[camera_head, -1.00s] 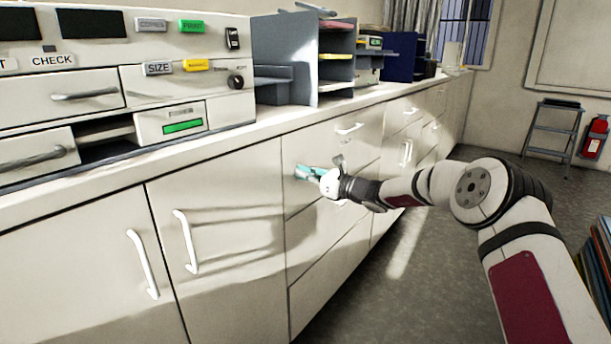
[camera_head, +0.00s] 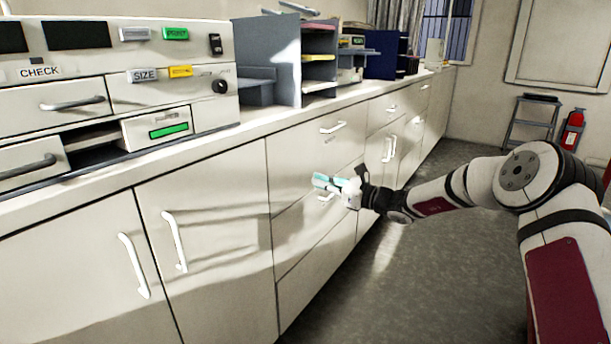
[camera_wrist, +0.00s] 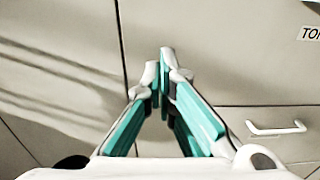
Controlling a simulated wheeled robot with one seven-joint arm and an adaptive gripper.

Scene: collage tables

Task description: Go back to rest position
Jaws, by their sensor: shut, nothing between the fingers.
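My gripper (camera_head: 325,182) is in front of the drawer fronts of the long white cabinet (camera_head: 225,185) in the head view. Its teal-sided fingers point left toward the cabinet. In the wrist view my gripper (camera_wrist: 163,55) has its two fingertips together with nothing between them. A white drawer handle (camera_wrist: 275,129) lies to the right of the fingers in the wrist view. I cannot tell the exact gap between the fingertips and the cabinet face.
A machine with buttons and small drawers (camera_head: 110,85) stands on the counter at left. Grey shelves (camera_head: 268,70) stand farther along. Open floor (camera_head: 430,270) lies right of the cabinet. A step stool (camera_head: 533,122) and fire extinguisher (camera_head: 572,130) are at the far wall.

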